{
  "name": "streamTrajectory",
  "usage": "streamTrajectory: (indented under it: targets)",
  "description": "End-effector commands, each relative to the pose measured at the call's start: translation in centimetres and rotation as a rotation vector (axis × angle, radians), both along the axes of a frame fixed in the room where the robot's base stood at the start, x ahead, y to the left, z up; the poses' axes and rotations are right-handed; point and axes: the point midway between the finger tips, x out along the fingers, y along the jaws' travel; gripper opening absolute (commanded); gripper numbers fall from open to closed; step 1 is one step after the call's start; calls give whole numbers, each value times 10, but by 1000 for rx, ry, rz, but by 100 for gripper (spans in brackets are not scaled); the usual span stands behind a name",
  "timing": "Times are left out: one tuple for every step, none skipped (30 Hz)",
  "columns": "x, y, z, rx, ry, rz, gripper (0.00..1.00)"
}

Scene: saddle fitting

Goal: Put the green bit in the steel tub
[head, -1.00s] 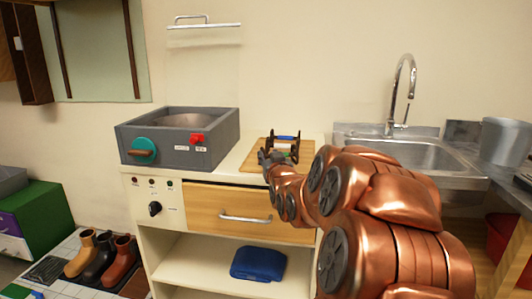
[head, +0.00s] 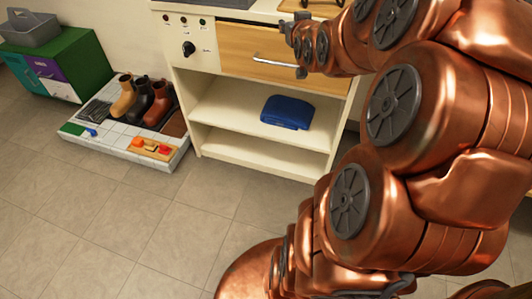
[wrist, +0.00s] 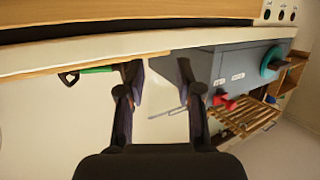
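My gripper (wrist: 158,95) is open in the wrist view, with only pale background between its two fingers. In the head view my gripper (head: 293,50) is in front of the wooden drawer, partly hidden by my copper arm. A green bar (wrist: 97,69) with a dark loop-shaped end shows in the wrist view, left of the fingers and apart from the space between them; it may be the green bit. Its right end passes behind the left finger. I cannot make out the steel tub in either current view.
A grey box (wrist: 235,70) with red and teal knobs stands on the counter. The cabinet has a wooden drawer (head: 240,38) and a shelf with a folded blue cloth (head: 286,112). Boots (head: 150,97) stand on a low platform (head: 97,140) at left. The tiled floor (head: 130,215) is clear in front.

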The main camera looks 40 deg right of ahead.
Motion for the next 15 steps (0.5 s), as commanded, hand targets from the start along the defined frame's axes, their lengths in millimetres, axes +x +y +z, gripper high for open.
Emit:
streamTrajectory:
  targets:
    - [3, 23, -15, 30, 68, 33, 35]
    - [3, 35, -24, 49, 109, 49, 35]
    - [0, 51, -38, 75, 171, 70, 35]
    - [-2, 63, -48, 95, 216, 85, 35]
    - [-5, 74, -57, 114, 259, 99, 35]
    - [-11, 90, -70, 137, 322, 117, 35]
    - [-15, 102, -79, 154, 366, 132, 35]
    - [-21, 114, -88, 172, 411, 146, 35]
    - [-30, 130, -99, 193, 474, 164, 35]
    - [-36, 141, -106, 207, 518, 177, 35]
    - [-44, 152, -113, 221, 563, 189, 35]
    - [-56, 167, -122, 239, 626, 206, 35]
    - [-65, 178, -127, 251, 669, 218, 35]
    - [-75, 188, -133, 265, 716, 231, 35]
    - [-89, 202, -140, 281, 780, 246, 35]
